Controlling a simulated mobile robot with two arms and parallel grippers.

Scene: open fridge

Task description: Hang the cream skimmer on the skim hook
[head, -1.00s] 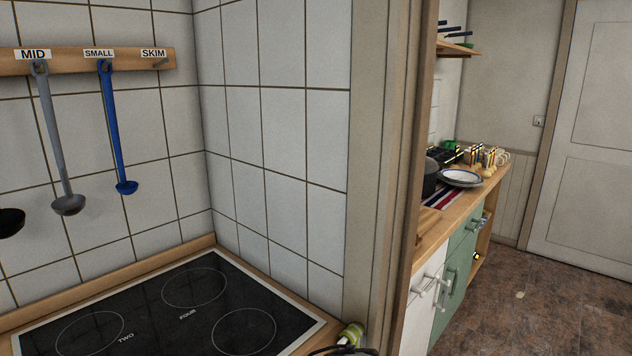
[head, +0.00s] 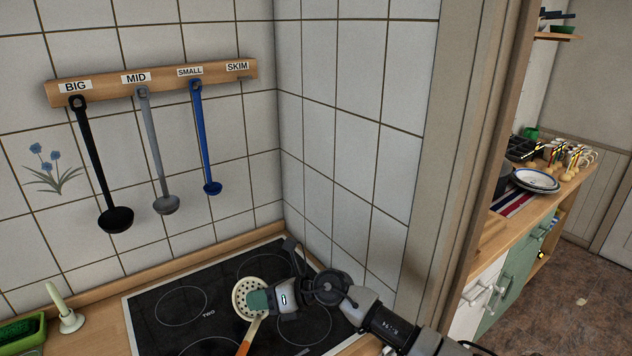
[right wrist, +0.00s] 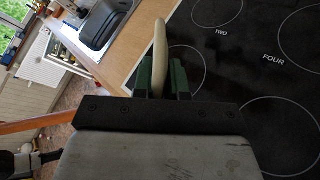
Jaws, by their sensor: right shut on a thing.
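The cream skimmer (head: 242,291) has a round head with holes and an orange handle pointing down toward the lower edge of the head view. My right gripper (head: 258,301) is shut on it at the head's edge, above the black hob. In the right wrist view, the skimmer (right wrist: 160,45) shows edge-on as a cream strip between the green fingers (right wrist: 163,78). The skim hook (head: 243,79) is bare, under the SKIM label at the right end of the wooden rail (head: 215,87). The skimmer is well below the hook. My left gripper is not in view.
A black ladle (head: 116,219), a grey ladle (head: 165,203) and a blue ladle (head: 211,186) hang left of the skim hook. The tiled side wall (head: 345,150) is close on the right. The hob (head: 160,310) lies below.

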